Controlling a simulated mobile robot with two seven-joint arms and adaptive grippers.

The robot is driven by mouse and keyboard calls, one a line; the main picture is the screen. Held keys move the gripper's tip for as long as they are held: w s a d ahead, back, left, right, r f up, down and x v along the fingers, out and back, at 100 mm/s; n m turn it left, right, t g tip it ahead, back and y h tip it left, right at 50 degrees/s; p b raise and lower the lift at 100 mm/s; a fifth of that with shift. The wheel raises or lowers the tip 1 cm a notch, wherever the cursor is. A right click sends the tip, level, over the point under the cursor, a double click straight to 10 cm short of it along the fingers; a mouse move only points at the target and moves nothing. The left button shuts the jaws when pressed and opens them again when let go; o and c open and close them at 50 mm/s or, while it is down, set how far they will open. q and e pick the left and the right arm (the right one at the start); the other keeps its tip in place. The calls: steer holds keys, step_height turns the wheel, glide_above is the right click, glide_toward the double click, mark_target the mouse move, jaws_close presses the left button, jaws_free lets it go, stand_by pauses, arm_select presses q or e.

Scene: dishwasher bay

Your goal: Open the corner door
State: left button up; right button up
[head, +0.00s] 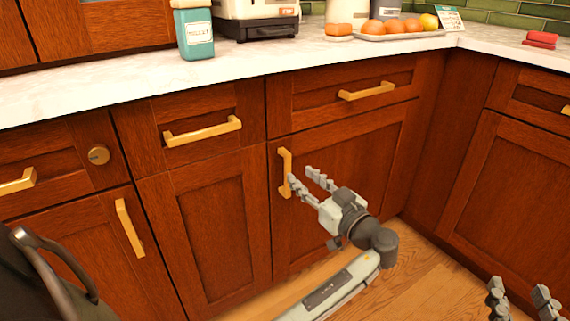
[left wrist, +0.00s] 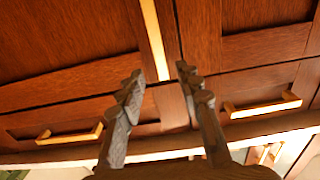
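The corner door (head: 345,190) is a brown wooden cabinet door below a drawer, beside the inner corner, and it is shut. Its upright brass handle (head: 285,172) is on the door's left side. My left gripper (head: 301,177) is open at the handle, with its fingertips close to it. In the left wrist view the brass handle (left wrist: 152,38) runs down between the two spread fingers (left wrist: 160,72). I cannot tell whether either finger touches it. My right gripper (head: 518,288) is open and empty at the bottom right, away from the door.
A drawer with a brass handle (head: 366,91) is above the door. More cabinets stand left and right. The pale counter (head: 260,66) holds a teal canister (head: 194,35), an appliance (head: 256,18) and a tray of round food (head: 395,35). A dark chair-like object (head: 45,270) is at lower left.

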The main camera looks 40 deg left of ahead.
mark_target(289, 166)
arm_select(q)
steer(key=x, duration=0.7)
steer(key=shift+a, duration=0.1)
arm_select(e)
steer(key=shift+d+f+g+h, duration=0.15)
steer(key=shift+d+f+g, duration=0.1)
steer(key=shift+f, duration=0.2)
steer(key=shift+d+f+g+h, duration=0.15)
steer(key=shift+d+f, duration=0.05)
steer(key=shift+f, duration=0.25)
arm_select(q)
steer(key=shift+c, duration=0.2)
jaws_close()
